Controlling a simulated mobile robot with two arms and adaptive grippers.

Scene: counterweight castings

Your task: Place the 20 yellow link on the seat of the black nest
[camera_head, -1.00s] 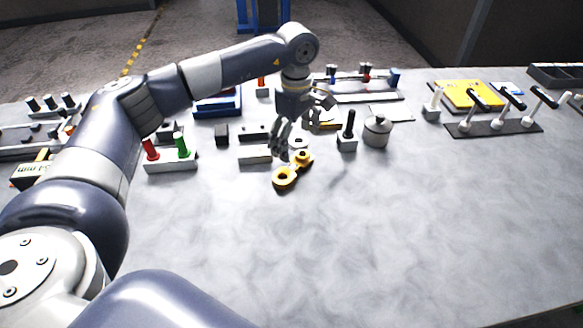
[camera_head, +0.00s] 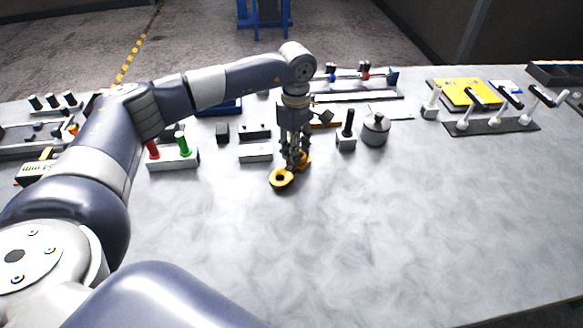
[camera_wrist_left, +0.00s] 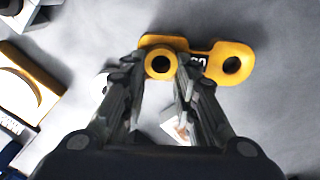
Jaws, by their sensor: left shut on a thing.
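In the left wrist view the fingers (camera_wrist_left: 160,75) sit on both sides of the ring at that end. I cannot tell which of the dark fixtures is the black nest. My right gripper is not in view.
A grey block (camera_head: 255,153) stands just left of the gripper, and a block with a black post (camera_head: 347,130) to its right. A lidded grey pot (camera_head: 375,130) is further right. A red-and-green peg block (camera_head: 172,160) is left. The front table is clear.

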